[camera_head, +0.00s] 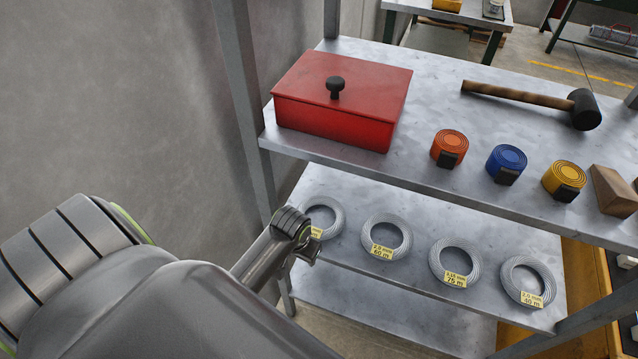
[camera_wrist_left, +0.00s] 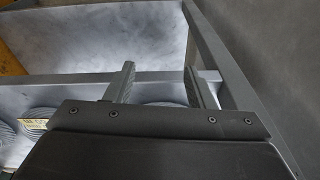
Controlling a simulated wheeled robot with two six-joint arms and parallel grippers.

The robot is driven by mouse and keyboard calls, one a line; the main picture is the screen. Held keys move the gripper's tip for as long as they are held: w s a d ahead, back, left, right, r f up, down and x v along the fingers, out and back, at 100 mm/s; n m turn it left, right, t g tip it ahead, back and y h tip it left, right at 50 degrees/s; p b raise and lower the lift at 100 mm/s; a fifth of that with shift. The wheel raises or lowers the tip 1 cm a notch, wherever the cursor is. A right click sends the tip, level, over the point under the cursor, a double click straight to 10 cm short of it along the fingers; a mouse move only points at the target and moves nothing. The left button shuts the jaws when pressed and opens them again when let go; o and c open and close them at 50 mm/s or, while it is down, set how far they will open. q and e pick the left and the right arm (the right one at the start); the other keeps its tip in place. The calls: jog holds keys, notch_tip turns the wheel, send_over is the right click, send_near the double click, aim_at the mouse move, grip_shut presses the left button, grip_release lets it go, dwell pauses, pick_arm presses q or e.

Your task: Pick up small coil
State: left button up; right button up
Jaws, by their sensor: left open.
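Several grey wire coils with yellow labels lie flat in a row on the lower shelf (camera_head: 345,255). They are the leftmost coil (camera_head: 332,211), partly hidden by my left wrist, a second coil (camera_head: 403,225), a third coil (camera_head: 472,256) and the rightmost coil (camera_head: 545,272). They look similar in size, and I cannot tell which is the small one. My left gripper (camera_head: 305,252) is beside the leftmost coil at the shelf's left end. In the left wrist view the gripper (camera_wrist_left: 160,85) has its two fingers apart with nothing held. Parts of coils (camera_wrist_left: 36,118) show there below a shelf edge.
The upper shelf (camera_head: 430,85) overhangs the coils, bearing a red box (camera_head: 335,120), a mallet (camera_head: 520,95), orange (camera_head: 449,145), blue (camera_head: 506,160) and yellow (camera_head: 563,177) strap rolls and a wooden block (camera_head: 612,190). A metal post (camera_head: 240,90) stands near my left arm.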

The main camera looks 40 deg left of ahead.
pick_arm(q)
notch_tip(320, 180, up, 8)
jog(key=f+n+g, duration=0.1)
jog(key=g, duration=0.1)
send_over(341, 220)
jog(key=shift+s+d+r+h, duration=0.1)
jog(key=shift+s+r+h, duration=0.15)
jog(key=shift+s+h, duration=0.1)
jog(key=shift+w+f, duration=0.15)
jog(key=shift+f, duration=3.45)
grip_shut()
jog(key=shift+w+r, duration=0.1)
